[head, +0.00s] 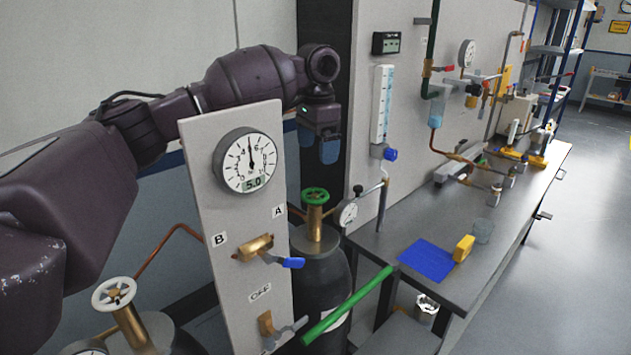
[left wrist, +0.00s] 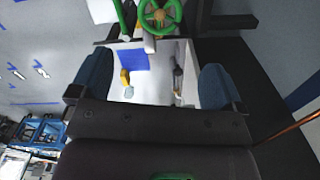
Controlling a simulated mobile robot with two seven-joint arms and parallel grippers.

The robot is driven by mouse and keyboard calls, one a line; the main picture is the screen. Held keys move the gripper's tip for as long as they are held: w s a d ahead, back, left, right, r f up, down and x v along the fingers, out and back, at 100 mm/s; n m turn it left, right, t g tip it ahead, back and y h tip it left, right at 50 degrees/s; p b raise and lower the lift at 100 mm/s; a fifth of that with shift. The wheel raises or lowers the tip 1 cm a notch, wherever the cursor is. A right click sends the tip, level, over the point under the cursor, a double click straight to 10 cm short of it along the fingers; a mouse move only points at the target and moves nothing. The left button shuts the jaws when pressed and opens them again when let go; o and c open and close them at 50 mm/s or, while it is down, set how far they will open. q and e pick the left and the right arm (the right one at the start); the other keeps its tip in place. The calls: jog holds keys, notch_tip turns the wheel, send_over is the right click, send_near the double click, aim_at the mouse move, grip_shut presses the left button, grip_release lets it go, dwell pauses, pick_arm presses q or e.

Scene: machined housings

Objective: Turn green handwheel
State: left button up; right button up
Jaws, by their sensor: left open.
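The green handwheel (head: 316,196) sits on a brass valve on top of a dark gas cylinder (head: 322,285). In the left wrist view the handwheel (left wrist: 160,14) shows as a spoked green ring with a brass-coloured hub at the top edge, partly cut off. My left gripper (head: 318,150) is above the handwheel in the head view, with its blue fingers apart and a visible gap down to the wheel. In the left wrist view its fingers (left wrist: 155,82) stand wide apart with nothing between them, and the wheel lies beyond them. My right gripper is not in view.
A grey panel with a round gauge (head: 247,161) and blue-handled valve (head: 291,262) stands left of the cylinder. A long green bar (head: 347,305) slants in front. A small gauge (head: 348,213) is right of the wheel. The bench holds a blue mat (head: 427,260) and a yellow block (head: 463,248).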

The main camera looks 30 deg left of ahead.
aim_at(317, 193)
pick_arm(q)
notch_tip(317, 193, down, 10)
jog(key=shift+f+p, duration=0.2)
jog(key=shift+p, duration=0.35)
jog(key=c, duration=0.9)
